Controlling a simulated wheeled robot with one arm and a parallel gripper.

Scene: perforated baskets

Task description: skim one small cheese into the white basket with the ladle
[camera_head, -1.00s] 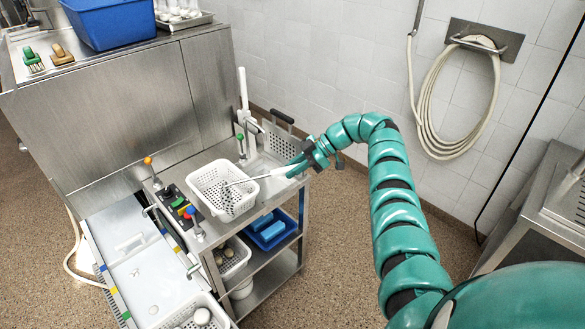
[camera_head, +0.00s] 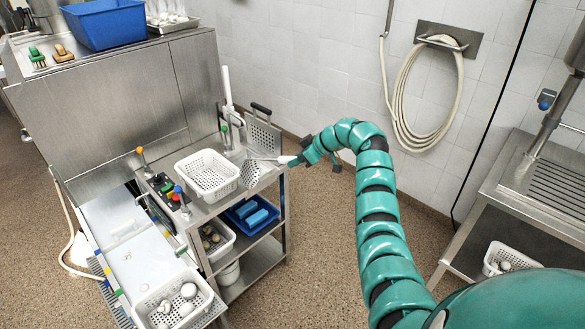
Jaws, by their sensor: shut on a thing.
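My gripper (camera_head: 301,160) is shut on the light handle of the ladle at the right side of the steel cart. The perforated ladle head (camera_head: 250,175) hangs just right of the white basket, over the cart's top; I cannot tell whether it touches anything. No cheese shows in its head. The white perforated basket (camera_head: 212,192) stands upright on the cart, and its visible floor looks empty. Small pale cheeses (camera_head: 188,290) lie in another white basket (camera_head: 207,293) at the lower left, by the metal trough.
A perforated plate (camera_head: 263,135) stands at the cart's back. Control levers (camera_head: 160,183) stand left of the basket. The lower shelf holds a basket with round things (camera_head: 212,238) and a blue tray (camera_head: 250,216).

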